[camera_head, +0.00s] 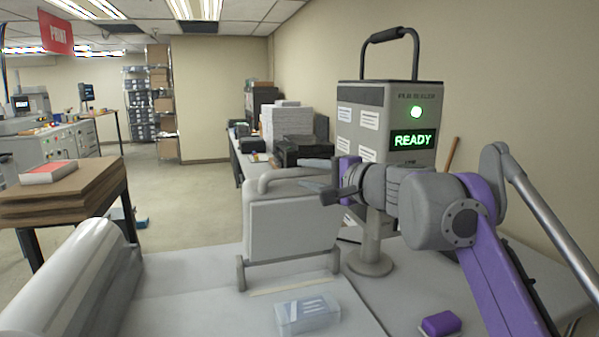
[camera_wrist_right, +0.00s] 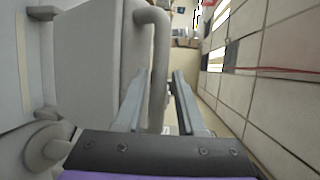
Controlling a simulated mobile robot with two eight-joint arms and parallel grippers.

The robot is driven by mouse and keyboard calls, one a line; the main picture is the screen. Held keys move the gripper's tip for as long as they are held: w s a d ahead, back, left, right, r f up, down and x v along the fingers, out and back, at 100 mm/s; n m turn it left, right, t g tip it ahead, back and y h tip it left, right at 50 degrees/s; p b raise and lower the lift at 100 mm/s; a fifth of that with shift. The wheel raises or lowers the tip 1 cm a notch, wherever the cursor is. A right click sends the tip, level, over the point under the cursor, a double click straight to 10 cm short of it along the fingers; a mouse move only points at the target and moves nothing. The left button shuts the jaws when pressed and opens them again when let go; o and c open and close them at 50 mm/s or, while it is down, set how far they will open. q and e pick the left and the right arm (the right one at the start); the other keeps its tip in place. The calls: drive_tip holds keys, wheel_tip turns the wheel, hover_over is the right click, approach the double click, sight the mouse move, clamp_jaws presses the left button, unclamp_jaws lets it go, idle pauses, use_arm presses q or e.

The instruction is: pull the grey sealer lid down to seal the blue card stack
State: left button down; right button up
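The grey sealer lid (camera_head: 290,230) stands upright on its hinge posts at the back of the flat sealer bed, with a bar handle (camera_head: 285,174) along its top edge. The blue card stack (camera_head: 307,312), pale and translucent-looking, lies on the bed in front of the lid. My right gripper (camera_head: 318,180) is at the right end of the handle. In the right wrist view, the lid (camera_wrist_right: 95,65) is on the left, and the handle bar (camera_wrist_right: 159,65) runs between the two open fingers (camera_wrist_right: 158,95), with a gap beside the right finger. My left gripper is not in view.
A tall grey machine (camera_head: 385,125) with a lit READY display stands behind my right arm. A large clear film roll (camera_head: 65,285) is at the left. A small purple block (camera_head: 440,323) lies at front right. The bed left of the card stack is clear.

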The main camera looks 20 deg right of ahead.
drive_tip(key=shift+x, duration=1.4)
clamp_jaws()
drive_tip(key=shift+r, duration=0.1)
